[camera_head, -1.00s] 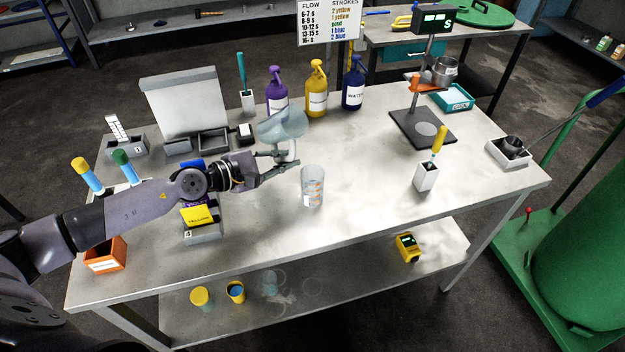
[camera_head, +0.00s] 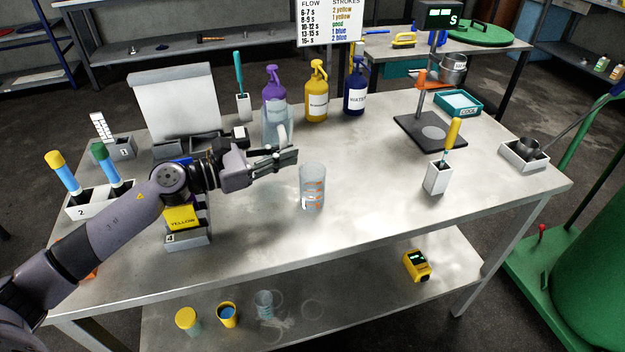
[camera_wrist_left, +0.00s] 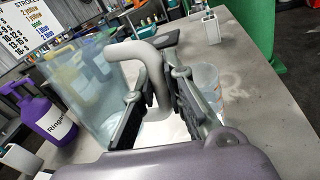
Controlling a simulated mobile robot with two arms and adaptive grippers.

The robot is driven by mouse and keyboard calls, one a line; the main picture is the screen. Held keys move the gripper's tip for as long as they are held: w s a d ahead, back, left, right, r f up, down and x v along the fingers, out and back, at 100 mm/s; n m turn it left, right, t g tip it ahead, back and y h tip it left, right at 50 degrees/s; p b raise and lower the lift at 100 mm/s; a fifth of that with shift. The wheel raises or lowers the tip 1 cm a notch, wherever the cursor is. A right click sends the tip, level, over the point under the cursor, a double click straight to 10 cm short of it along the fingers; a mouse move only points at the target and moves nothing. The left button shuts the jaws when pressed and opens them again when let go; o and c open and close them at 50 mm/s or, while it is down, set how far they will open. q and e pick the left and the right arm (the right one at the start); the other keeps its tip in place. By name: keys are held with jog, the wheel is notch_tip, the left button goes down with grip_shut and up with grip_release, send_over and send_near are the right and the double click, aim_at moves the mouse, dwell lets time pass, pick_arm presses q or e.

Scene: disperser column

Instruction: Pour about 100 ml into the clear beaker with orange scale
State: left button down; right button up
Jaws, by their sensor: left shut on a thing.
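The clear beaker with orange scale (camera_head: 312,188) stands upright on the table, right of my left gripper. Whether it holds liquid I cannot tell. My left gripper (camera_head: 284,158) is shut on the pale handle of a clear jug (camera_head: 272,128). The jug looks roughly upright, left of the beaker and apart from it. In the left wrist view the jug (camera_wrist_left: 88,92) fills the left side, its handle (camera_wrist_left: 150,68) is between the fingers, and the beaker (camera_wrist_left: 207,82) is partly hidden behind the right finger. The liquid level in the jug is unclear. My right gripper is out of view.
Purple (camera_head: 274,88), yellow (camera_head: 316,95) and blue (camera_head: 354,92) bottles stand behind the jug. A white holder (camera_head: 437,178) with a yellow-handled tool and a dark stand (camera_head: 430,132) are to the right. The table between beaker and holder is clear.

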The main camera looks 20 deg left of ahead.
pick_arm(q)
jog(key=shift+w+a+r+n+h, duration=0.15)
jog(key=shift+a+r+n+h, duration=0.3)
jog(key=shift+n, duration=0.35)
jog(key=shift+d+r, duration=0.1)
